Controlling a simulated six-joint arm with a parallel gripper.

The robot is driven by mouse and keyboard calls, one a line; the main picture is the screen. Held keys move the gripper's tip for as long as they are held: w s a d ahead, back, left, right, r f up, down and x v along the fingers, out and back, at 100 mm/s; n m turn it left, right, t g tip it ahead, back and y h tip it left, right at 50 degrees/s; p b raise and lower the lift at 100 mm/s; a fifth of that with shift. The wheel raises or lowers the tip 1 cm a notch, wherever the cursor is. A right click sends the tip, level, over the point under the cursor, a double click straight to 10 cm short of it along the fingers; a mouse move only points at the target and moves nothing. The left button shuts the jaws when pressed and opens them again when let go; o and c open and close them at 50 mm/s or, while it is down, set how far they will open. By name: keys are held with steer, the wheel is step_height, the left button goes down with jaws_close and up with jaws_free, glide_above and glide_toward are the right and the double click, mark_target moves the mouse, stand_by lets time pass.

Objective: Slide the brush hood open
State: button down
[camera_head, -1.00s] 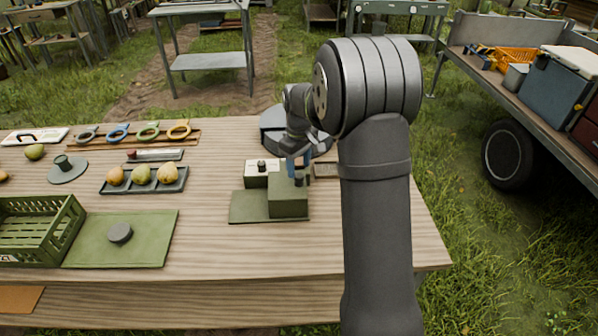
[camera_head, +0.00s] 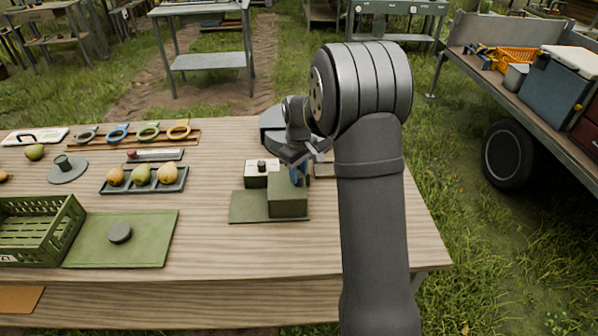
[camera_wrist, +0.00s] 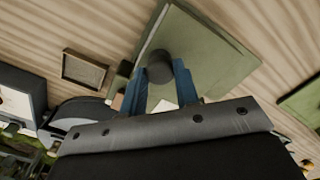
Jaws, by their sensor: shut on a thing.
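The brush hood (camera_head: 288,204) is a green box on the right half of a flat green base (camera_head: 248,212). It also shows in the wrist view (camera_wrist: 205,55). A dark round knob (camera_wrist: 160,58) stands on the hood. My gripper (camera_wrist: 164,76) has blue fingers on either side of the knob and is shut on it. In the head view my gripper (camera_head: 297,172) is at the hood's back right top, and its fingers mostly hide the knob. What lies under the hood is hidden.
A pale box with a black knob (camera_head: 262,170) stands just behind the hood. A small brown-framed tray (camera_wrist: 84,69) lies nearby. To the left are a dark tray of pears (camera_head: 143,186), a green mat (camera_head: 150,240) and a green crate (camera_head: 40,235).

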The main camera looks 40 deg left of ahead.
steer(key=s+a, duration=0.7)
steer(key=s, duration=0.1)
steer(key=shift+a, duration=0.4)
steer(key=c, duration=1.1)
jaws_free()
steer(key=shift+w, duration=0.1)
step_height(320, 180, up, 18)
steer(key=shift+f, duration=0.25)
